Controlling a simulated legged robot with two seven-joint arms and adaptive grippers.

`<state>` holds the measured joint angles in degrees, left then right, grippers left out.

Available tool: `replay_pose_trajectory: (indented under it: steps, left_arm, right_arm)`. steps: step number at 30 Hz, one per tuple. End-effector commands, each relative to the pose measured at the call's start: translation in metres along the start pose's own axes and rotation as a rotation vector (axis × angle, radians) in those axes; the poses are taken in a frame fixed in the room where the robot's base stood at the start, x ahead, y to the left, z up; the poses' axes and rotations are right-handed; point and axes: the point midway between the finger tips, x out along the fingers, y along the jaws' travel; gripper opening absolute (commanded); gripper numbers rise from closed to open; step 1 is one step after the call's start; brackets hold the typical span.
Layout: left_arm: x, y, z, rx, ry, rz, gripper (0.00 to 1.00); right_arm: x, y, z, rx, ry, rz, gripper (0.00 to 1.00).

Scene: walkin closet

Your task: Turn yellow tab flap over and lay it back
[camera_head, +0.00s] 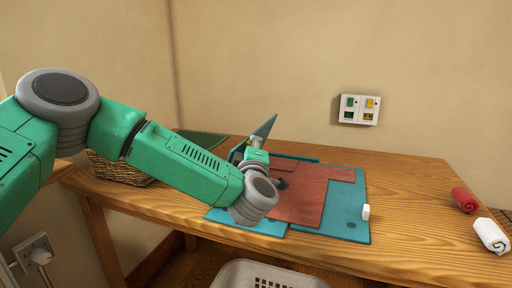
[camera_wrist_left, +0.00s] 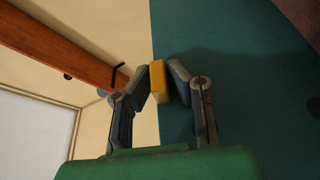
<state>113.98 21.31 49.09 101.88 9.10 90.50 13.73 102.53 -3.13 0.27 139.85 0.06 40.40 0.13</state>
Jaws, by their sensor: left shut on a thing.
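My left gripper (camera_head: 243,150) is over the left part of a teal folding board with red-brown panels (camera_head: 345,200) on the wooden table. In the left wrist view its two fingers (camera_wrist_left: 157,85) are shut on the yellow tab (camera_wrist_left: 158,75), at the edge of a teal flap (camera_wrist_left: 225,75). In the head view a teal flap (camera_head: 266,126) stands raised and tilted beside the gripper. The yellow tab is hidden there. A white tab (camera_head: 366,212) sits at the board's right edge. My right gripper is in neither view.
A wicker basket (camera_head: 118,170) stands at the table's left, partly behind my arm. Red (camera_head: 464,199) and white (camera_head: 491,235) rolled cloths lie at the right. A white plastic basket (camera_head: 262,277) is below the front edge. The table (camera_head: 410,180) right of the board is clear.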

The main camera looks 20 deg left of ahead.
Motion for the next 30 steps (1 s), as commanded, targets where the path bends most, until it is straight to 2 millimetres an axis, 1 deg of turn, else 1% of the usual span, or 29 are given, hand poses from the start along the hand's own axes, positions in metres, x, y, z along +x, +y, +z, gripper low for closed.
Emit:
replay_pose_trajectory:
  steps: [5,9,14,23,30]
  left_arm:
    - [0.007,0.000,-0.018,-0.095,-0.001,-0.048,0.00]
    - [0.015,0.000,-0.038,-0.208,-0.001,-0.095,0.00]
    - [0.025,-0.005,-0.063,-0.349,0.001,-0.152,0.00]
    - [0.042,-0.028,-0.104,-0.613,0.003,-0.263,0.00]
    - [0.054,-0.053,-0.133,-0.824,0.002,-0.350,0.00]
  right_arm:
    - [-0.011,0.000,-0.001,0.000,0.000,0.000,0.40]
    - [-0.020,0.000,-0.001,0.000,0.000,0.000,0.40]
    - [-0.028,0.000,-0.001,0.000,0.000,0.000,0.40]
    - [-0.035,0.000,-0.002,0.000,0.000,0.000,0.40]
    - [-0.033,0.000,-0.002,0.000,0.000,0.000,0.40]
